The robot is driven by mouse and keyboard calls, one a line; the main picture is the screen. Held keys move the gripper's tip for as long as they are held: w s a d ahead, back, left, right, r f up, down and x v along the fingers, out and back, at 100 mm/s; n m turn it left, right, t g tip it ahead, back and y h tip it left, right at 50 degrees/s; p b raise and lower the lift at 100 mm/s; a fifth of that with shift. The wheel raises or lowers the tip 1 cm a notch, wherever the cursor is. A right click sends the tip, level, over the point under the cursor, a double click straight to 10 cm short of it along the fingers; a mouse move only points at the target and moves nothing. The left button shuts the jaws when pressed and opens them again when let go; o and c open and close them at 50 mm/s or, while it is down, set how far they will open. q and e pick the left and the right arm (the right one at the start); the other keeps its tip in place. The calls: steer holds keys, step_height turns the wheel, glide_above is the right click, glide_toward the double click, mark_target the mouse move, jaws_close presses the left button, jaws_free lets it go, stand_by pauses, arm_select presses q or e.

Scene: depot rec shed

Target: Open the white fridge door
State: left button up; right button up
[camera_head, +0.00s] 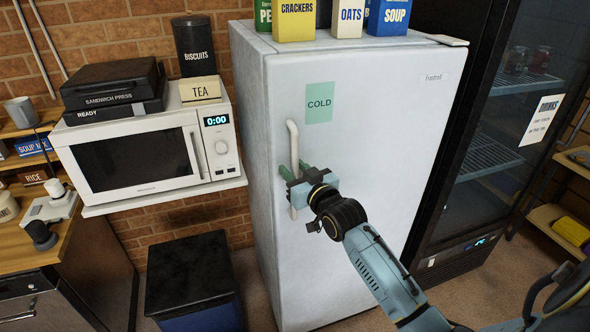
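The white fridge (365,150) stands upright in the middle of the head view, and its door looks shut. A green "COLD" note (319,103) is stuck on the door. The pale vertical handle (293,138) is near the door's left edge. My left gripper is not in view.
A dark glass-doored drinks fridge (490,150) stands close on the right. A white microwave (150,150) sits on a shelf at left, above a dark bin (188,270). Boxes, including a soup box (388,18), stand on the fridge top.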

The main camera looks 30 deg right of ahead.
jaws_close()
stand_by(0.4)
